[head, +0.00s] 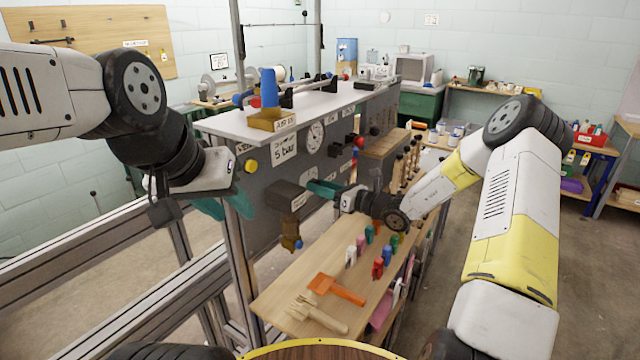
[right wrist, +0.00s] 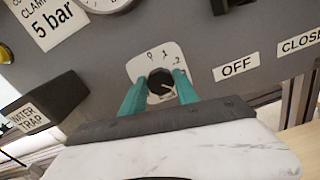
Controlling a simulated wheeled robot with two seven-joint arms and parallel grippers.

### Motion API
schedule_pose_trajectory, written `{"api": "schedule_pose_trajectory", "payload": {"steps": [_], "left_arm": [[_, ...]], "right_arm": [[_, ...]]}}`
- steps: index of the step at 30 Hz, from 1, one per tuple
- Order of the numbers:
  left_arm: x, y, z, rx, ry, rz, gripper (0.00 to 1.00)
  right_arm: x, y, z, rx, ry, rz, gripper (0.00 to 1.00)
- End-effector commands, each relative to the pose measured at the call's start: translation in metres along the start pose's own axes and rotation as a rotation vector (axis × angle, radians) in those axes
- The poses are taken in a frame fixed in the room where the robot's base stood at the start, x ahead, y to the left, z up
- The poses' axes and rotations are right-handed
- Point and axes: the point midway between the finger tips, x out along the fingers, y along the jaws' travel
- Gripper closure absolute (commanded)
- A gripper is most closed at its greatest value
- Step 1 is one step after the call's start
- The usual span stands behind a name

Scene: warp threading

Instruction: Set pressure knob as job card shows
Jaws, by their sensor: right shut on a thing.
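The black pressure knob (right wrist: 160,83) sits on a white dial plate (right wrist: 146,62) marked 0, 1, 2 and further marks that are partly hidden. My right gripper (right wrist: 158,92) has its teal fingers on both sides of the knob, shut on it. In the head view my right gripper (head: 322,189) reaches the grey panel from the right. A card reading "5 bar" (head: 284,149) is on the panel and also shows in the right wrist view (right wrist: 53,24). My left gripper (head: 226,204) is by the panel's left post; its finger gap is unclear.
A round gauge (head: 315,137) is above the knob area. A dark water trap box (head: 288,197) juts out left of my right gripper.

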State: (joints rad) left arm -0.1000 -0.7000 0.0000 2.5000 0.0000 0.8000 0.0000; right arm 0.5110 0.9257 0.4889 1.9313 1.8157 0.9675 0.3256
Motion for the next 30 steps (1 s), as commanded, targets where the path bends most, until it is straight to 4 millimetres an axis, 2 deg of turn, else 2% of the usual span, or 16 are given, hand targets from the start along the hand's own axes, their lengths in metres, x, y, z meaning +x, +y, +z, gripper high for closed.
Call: {"api": "schedule_pose_trajectory", "payload": {"steps": [15,30], "left_arm": [[0.0,0.0,0.0,0.0,0.0,0.0,0.64],[0.0,0.0,0.0,0.0,0.0,0.0,0.64]], "right_arm": [[-0.0009,-0.0026,-0.0011,0.43,0.0,-0.003,1.0],[-0.0008,-0.0029,-0.0015,0.584,0.001,-0.003,1.0]]}}
